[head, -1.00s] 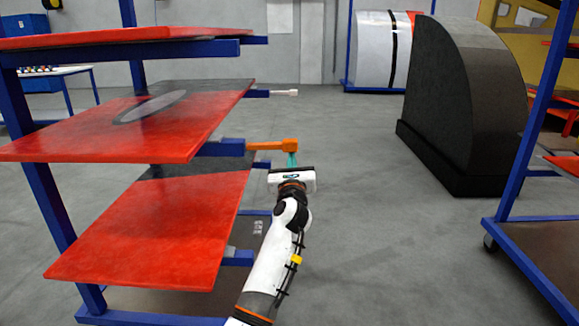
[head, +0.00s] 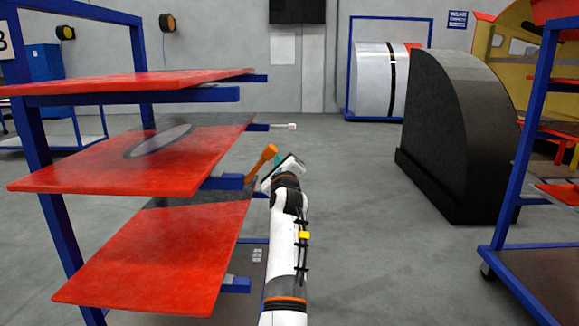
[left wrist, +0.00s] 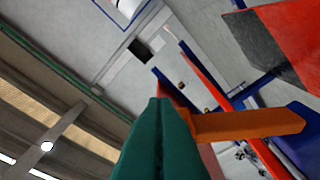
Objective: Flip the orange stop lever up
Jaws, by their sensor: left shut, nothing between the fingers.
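The orange stop lever (head: 262,160) is at the right end of a blue bar on the middle shelf of the rack. It slants up and to the right. My left gripper (head: 277,159) is beside its upper right part, with the fingers mostly hidden behind the white gripper body. In the left wrist view the green fingers (left wrist: 157,140) are shut together with nothing between them. The orange lever (left wrist: 250,123) runs from the blue bar to the fingers there and appears to touch their side. My right gripper is not in view.
The blue rack with red shelves (head: 120,160) fills the left side. A white-tipped bar (head: 285,126) sticks out above the lever. A large black curved block (head: 450,130) stands at right, and another blue rack (head: 520,160) is at the far right. The grey floor between is clear.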

